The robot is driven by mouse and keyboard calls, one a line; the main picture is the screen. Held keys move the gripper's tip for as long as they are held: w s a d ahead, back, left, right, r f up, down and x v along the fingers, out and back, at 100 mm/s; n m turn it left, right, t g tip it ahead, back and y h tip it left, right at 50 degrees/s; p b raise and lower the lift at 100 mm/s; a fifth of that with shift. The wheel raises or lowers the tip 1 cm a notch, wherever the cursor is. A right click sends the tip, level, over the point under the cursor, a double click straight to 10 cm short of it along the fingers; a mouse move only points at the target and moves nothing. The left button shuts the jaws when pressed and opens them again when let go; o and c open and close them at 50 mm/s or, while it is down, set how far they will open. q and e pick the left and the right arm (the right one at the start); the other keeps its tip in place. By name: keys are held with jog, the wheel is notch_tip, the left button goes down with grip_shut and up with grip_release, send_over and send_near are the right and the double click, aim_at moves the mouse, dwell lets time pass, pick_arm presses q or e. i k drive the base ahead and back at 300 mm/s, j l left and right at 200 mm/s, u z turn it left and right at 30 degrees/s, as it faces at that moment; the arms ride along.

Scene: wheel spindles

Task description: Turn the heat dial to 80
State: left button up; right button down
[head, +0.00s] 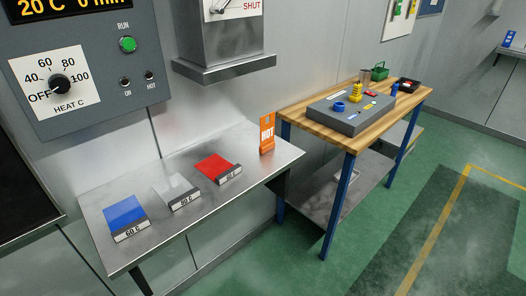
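The heat dial (60,84) is a black round knob on a white scale plate (76,100) at the left of the head view. The scale reads OFF, 40, 60, 80 and 100, with HEAT C below. The knob's light mark appears to point to OFF. The dial sits on a grey control panel (120,75), and the display (75,8) above reads 20 C and 0 min. Neither of my grippers is in view, and nothing touches the dial.
A green RUN button (128,44) and two small switches are right of the dial. Below, a steel table (160,232) holds blue, white and red labelled pads and an orange HOT sign (267,134). A wooden-topped bench (310,116) with a grey fixture stands farther right. Green floor is open at right.

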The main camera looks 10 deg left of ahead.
aim_at(59, 84)
jog(key=u, duration=1.35)
jog(key=l, duration=0.25)
